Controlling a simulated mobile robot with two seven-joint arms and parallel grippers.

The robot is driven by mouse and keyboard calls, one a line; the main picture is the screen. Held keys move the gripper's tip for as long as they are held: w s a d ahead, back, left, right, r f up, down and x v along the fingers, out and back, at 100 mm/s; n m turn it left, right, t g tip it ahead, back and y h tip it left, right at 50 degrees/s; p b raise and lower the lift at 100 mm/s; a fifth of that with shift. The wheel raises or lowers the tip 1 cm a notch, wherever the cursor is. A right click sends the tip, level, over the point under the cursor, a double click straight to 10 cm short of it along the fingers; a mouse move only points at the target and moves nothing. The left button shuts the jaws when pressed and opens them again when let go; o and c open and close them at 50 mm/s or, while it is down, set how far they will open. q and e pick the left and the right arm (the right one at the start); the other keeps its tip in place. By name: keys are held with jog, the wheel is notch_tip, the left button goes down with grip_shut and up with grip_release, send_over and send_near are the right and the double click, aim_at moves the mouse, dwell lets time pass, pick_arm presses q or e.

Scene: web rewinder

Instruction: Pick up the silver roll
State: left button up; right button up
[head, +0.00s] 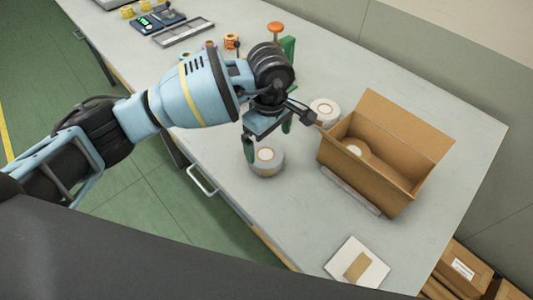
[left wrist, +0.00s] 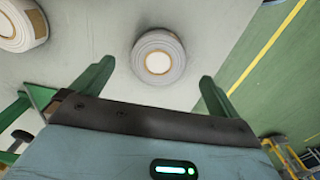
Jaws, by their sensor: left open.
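A silver-grey roll (head: 268,168) with a pale core and tan ring lies flat on the grey table near its front edge. It also shows in the left wrist view (left wrist: 158,42), ahead of and between the two green fingers. My left gripper (head: 267,135) is open and empty, just above and behind this roll, and its fingers hide part of the roll's far side. A second similar roll (head: 324,110) lies further back, beside the box; it shows at the upper left of the left wrist view (left wrist: 22,25). My right gripper is not in view.
An open cardboard box (head: 375,183) holding a roll stands to the right. A white sheet with a brown piece (head: 357,266) lies at the front right. Orange and green items (head: 276,31), a grey tray (head: 183,33) and a dark device (head: 158,20) are further back.

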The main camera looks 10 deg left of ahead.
aim_at(267, 154)
pick_arm(q)
jog(key=shift+s+f, duration=0.1)
jog(key=shift+f, duration=0.9)
jog(key=shift+a+f, duration=0.1)
jog(key=shift+f, duration=0.35)
jog(key=f, duration=0.4)
jog(key=shift+w+a+f, duration=0.25)
jog(key=shift+w+f, duration=0.05)
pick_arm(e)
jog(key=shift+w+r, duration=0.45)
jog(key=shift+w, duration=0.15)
pick_arm(q)
jog(key=shift+c, duration=0.4)
jog(key=c, duration=1)
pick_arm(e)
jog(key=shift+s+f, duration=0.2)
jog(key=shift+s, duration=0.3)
